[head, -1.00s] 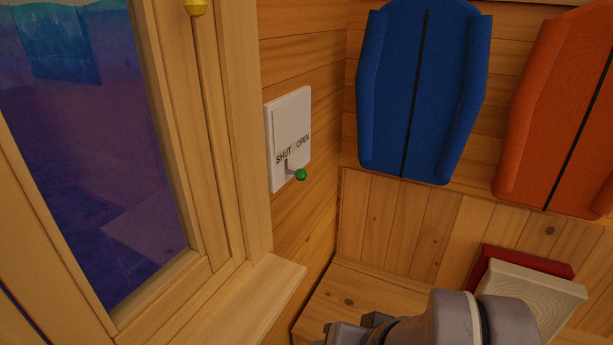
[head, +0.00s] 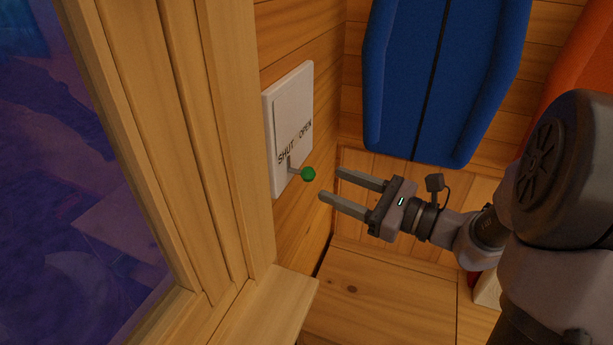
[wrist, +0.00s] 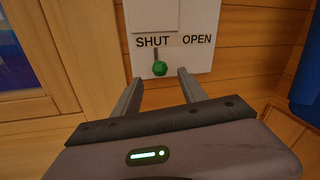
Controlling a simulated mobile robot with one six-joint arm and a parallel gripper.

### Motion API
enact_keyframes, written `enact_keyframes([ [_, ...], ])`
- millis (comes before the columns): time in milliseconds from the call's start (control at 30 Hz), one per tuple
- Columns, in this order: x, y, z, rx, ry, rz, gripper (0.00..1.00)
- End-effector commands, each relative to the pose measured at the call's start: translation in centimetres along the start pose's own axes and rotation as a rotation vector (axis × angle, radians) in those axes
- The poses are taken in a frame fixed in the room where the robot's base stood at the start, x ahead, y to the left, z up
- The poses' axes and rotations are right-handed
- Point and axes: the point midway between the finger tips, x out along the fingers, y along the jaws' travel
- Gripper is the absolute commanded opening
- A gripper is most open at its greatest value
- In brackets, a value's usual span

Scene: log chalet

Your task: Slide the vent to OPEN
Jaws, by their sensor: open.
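The white vent plate (head: 291,125) is on the log wall beside the window, with the words SHUT and OPEN on it. Its green knob (head: 308,174) sticks out on a short stem under the word SHUT. In the wrist view the knob (wrist: 160,68) is below SHUT, left of OPEN, and appears ahead of the gap between my fingers. My gripper (head: 333,186) is open and empty. Its fingertips point at the knob from the right in the head view, close to it but apart. The plate (wrist: 200,58) also fills the upper middle of the wrist view.
A wooden window frame (head: 222,130) with a sill (head: 262,310) stands left of the plate. A blue padded backrest (head: 440,80) hangs on the wall to the right, with an orange one (head: 585,75) beyond. A wooden bench surface (head: 380,300) lies below my gripper.

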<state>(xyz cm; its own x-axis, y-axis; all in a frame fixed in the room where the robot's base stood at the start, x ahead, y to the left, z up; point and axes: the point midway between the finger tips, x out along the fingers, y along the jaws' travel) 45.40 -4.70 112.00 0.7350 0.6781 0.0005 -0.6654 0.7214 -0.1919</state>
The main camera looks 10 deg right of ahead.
Motion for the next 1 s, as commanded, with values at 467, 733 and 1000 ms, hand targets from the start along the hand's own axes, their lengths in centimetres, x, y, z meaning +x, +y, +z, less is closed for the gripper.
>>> enact_keyframes([
  [467, 7.4, 0.1, 0.0, 0.001, 0.001, 0.001, 0.50],
  [733, 7.4, 0.1, 0.0, 0.001, 0.001, 0.001, 0.42],
  [1000, 7.4, 0.1, 0.0, 0.001, 0.001, 0.001, 0.00],
])
